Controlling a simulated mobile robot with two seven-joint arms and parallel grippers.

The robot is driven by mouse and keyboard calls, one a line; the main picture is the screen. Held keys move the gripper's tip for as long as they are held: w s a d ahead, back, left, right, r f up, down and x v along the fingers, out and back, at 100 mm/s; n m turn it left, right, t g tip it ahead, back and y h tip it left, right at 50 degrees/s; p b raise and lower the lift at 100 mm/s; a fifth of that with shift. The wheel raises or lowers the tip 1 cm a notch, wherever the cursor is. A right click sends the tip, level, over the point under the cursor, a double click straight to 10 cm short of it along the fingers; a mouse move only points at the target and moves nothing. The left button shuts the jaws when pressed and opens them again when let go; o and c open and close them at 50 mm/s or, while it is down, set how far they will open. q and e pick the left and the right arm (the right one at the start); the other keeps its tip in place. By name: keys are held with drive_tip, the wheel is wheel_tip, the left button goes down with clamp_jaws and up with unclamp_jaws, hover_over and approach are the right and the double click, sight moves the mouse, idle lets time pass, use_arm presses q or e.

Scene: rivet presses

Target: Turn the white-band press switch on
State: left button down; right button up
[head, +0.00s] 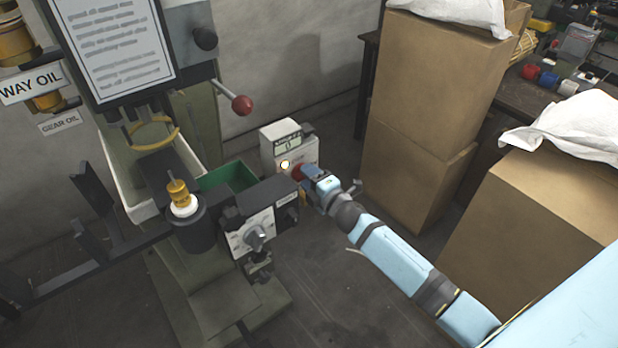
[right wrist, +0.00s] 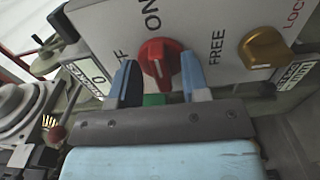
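The press (head: 205,240) stands at the left of the head view, with a white ring around its column under a brass-coloured fitting. Its pale control box (head: 283,148) carries a small display and a lit button. On the box face is a red rotary switch (right wrist: 159,62), with ON above it and a partly hidden OFF label at its left. I cannot tell for sure where it points. My right gripper (right wrist: 160,82) is open, with one blue finger on each side of the red switch. Contact is unclear. My left gripper is not in view.
A gold knob (right wrist: 264,47) marked FREE and LOCK sits right of the red switch. A red-balled lever (head: 241,105) juts from the press. Stacked cardboard boxes (head: 425,110) stand right of the control box, with another box (head: 535,225) near my right arm.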

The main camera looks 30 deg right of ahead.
use_arm(q)
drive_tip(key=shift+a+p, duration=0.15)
drive_tip(key=shift+p, duration=0.5)
use_arm(e)
drive_tip(key=s+d, duration=0.2)
drive_tip(key=s, duration=1.1)
drive_tip(key=shift+s, duration=0.35)
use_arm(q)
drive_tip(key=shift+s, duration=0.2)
use_arm(e)
drive_tip(key=shift+f, duration=0.1)
